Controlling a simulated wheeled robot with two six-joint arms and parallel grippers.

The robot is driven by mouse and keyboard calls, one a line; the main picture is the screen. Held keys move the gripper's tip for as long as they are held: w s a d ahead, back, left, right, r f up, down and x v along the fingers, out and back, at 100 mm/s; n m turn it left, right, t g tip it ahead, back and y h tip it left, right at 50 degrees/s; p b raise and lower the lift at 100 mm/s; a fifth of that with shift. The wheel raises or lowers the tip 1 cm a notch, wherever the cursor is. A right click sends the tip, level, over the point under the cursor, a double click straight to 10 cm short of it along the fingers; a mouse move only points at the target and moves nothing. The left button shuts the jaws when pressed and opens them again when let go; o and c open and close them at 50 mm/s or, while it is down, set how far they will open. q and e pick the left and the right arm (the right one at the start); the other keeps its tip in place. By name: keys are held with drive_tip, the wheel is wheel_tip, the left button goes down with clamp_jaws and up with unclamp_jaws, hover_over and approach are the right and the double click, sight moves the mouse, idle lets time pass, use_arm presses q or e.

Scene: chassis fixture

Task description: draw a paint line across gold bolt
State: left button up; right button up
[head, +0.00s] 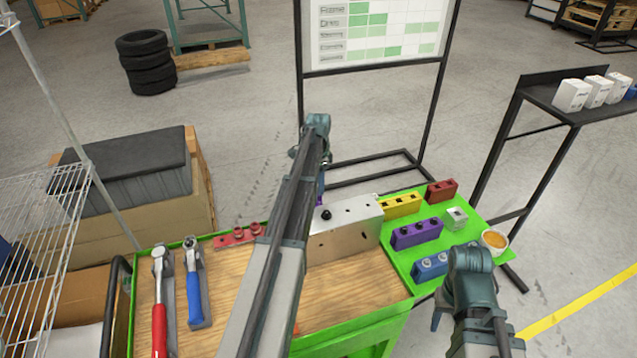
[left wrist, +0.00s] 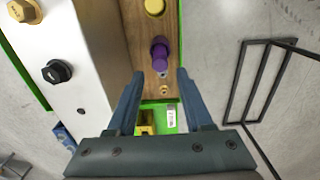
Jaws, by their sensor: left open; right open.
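The gold bolt (left wrist: 24,11) is a hex head on the metal block, at the top left corner of the left wrist view; in the head view I cannot make it out. A black bolt (left wrist: 57,72) sits nearer on the same block (head: 345,232). A purple, marker-like piece (left wrist: 160,53) stands over a wooden strip (left wrist: 120,40) beside the block. My left gripper (left wrist: 160,76) is open, its fingertips on either side of the purple piece's near end; I see no grip on it. My right gripper (head: 437,318) is open, low at right, partly hidden by its wrist.
The green-edged cart carries red (head: 240,236), yellow (head: 400,206), purple (head: 416,233) and blue (head: 432,265) bolt holders. Two ratchets (head: 160,300) lie at left. An orange-filled cup (head: 494,241) stands at the right edge. Bare wood (head: 355,295) lies in front of the block.

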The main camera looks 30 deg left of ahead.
sight(318, 195)
use_arm(q)
wheel_tip(318, 195, down, 7)
drive_tip(key=b, duration=0.6)
drive_tip(key=shift+f, duration=0.1)
use_arm(e)
wheel_tip(318, 195, down, 7)
use_arm(q)
clamp_jaws()
drive_tip(key=shift+r, duration=0.2)
use_arm(e)
drive_tip(key=shift+r, duration=0.1)
use_arm(q)
wheel_tip(318, 195, up, 7)
drive_tip(key=p, duration=0.7)
drive_tip(key=shift+r, duration=0.15)
use_arm(e)
wheel_tip(318, 195, up, 7)
drive_tip(key=shift+r, duration=0.2)
use_arm(q)
drive_tip(key=shift+p, duration=0.35)
